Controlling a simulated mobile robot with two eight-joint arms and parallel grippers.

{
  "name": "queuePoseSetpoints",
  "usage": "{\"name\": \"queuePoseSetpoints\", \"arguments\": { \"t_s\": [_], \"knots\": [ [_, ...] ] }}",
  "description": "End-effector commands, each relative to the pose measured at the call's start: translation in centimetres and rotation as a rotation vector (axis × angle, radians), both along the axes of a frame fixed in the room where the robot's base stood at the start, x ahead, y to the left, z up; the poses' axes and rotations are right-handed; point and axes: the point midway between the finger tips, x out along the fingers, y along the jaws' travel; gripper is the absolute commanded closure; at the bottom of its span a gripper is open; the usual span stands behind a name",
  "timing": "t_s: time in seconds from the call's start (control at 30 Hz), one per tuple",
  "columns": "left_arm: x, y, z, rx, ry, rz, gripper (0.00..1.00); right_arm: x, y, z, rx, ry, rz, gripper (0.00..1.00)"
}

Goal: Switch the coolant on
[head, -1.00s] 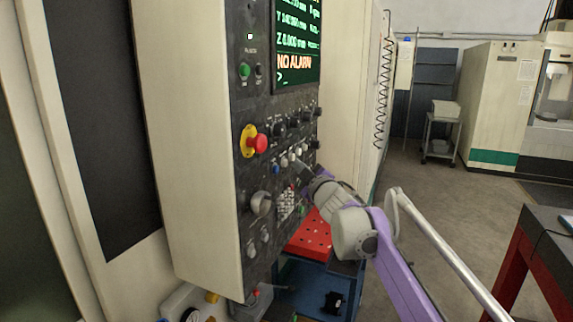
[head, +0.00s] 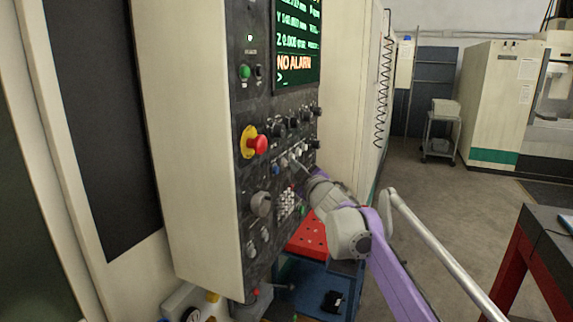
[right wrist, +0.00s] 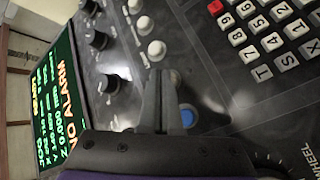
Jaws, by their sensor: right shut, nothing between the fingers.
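The machine's dark control panel (head: 262,205) stands upright in the head view, with rows of knobs and buttons. My right gripper (head: 293,159) is shut and empty, its fingertips close in front of the row of small round white buttons. In the right wrist view, the shut fingers (right wrist: 160,73) point at the panel near a white button (right wrist: 157,50). I cannot tell whether they touch it. A blue button (right wrist: 187,117) is beside the fingers, partly hidden. Which control is the coolant's I cannot read. My left gripper is not in view.
A red emergency stop (head: 258,144) on a yellow base sticks out left of the gripper. Dark knobs (right wrist: 96,40) and a keypad (right wrist: 265,35) flank the white buttons. A screen (head: 296,45) reads NO ALARM. A blue cart (head: 310,285) with a red top stands below.

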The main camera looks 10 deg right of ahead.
Motion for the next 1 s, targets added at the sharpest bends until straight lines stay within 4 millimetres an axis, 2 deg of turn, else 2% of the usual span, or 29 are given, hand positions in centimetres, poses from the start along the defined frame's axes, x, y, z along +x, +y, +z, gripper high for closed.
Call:
{"name": "queuePoseSetpoints", "arguments": {
  "t_s": [0.7, 1.0],
  "knots": [
    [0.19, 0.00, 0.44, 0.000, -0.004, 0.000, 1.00, 0.33, 0.54, 0.04, -0.001, -0.001, 0.001, 1.00],
    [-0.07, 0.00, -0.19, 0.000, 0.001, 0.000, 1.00, -0.17, -0.22, -0.12, 0.000, 0.000, 0.000, 1.00]
  ]
}}
